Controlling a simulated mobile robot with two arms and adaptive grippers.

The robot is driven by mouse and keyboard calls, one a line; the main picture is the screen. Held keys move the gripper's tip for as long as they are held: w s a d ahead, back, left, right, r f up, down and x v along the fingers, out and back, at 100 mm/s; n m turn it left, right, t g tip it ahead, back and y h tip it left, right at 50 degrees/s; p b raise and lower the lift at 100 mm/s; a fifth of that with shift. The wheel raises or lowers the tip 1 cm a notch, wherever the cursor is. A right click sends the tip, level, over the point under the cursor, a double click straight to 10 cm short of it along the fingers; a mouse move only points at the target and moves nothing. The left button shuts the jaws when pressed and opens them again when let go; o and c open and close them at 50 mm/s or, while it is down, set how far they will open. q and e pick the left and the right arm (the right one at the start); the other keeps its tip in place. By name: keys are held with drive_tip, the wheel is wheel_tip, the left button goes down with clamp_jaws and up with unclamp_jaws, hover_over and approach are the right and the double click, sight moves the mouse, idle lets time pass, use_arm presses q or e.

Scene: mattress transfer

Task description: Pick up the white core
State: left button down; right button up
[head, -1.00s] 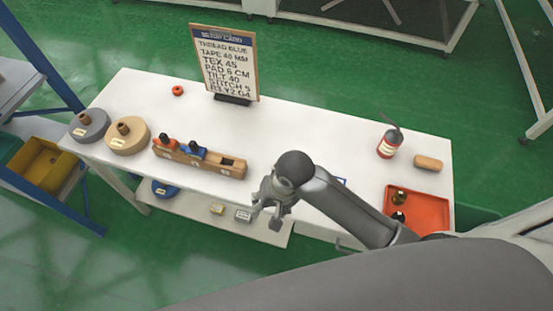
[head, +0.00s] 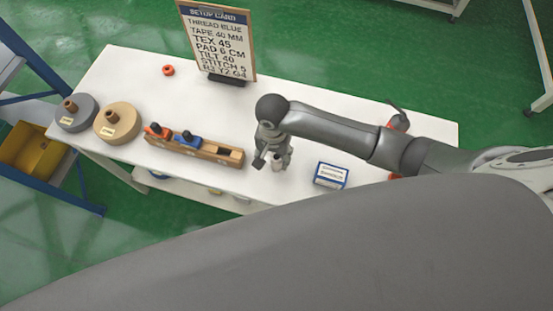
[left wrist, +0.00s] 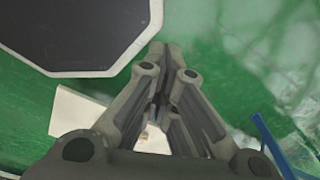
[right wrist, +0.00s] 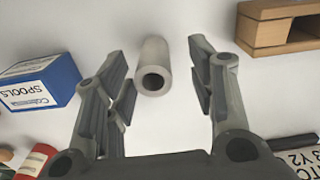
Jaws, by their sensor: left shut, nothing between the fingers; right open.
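The white core (right wrist: 153,65) is a short pale tube with a dark hole in its end. In the right wrist view it stands on the white table between the open fingers of my right gripper (right wrist: 160,80), with gaps on both sides. In the head view the core (head: 278,163) shows just beside my right gripper (head: 269,158), partly hidden by it. My left gripper (left wrist: 158,100) is shut and empty in the left wrist view, away from the core. It is not in the head view.
A wooden rack (head: 195,150) with an orange and a blue spool stands left of my right gripper. A blue and white spools box (head: 331,175) sits to its right. Grey (head: 76,113) and tan (head: 118,122) rolls lie at the left. A setup card (head: 218,40) stands at the back.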

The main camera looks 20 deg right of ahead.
sight(276, 163)
drive_tip(key=shift+d+f, duration=0.1)
drive_tip(key=shift+f, duration=0.25)
drive_tip(key=f, duration=0.2)
drive_tip(key=f+p, duration=0.1)
drive_tip(key=shift+s+d+f, duration=0.1)
drive_tip(key=shift+d, duration=0.2)
drive_tip(key=shift+f, duration=0.6)
drive_tip(key=c, duration=0.4)
use_arm(q)
drive_tip(key=shift+w+r, duration=0.6)
drive_tip(key=shift+w, duration=0.3)
use_arm(e)
drive_tip(key=c, duration=0.7)
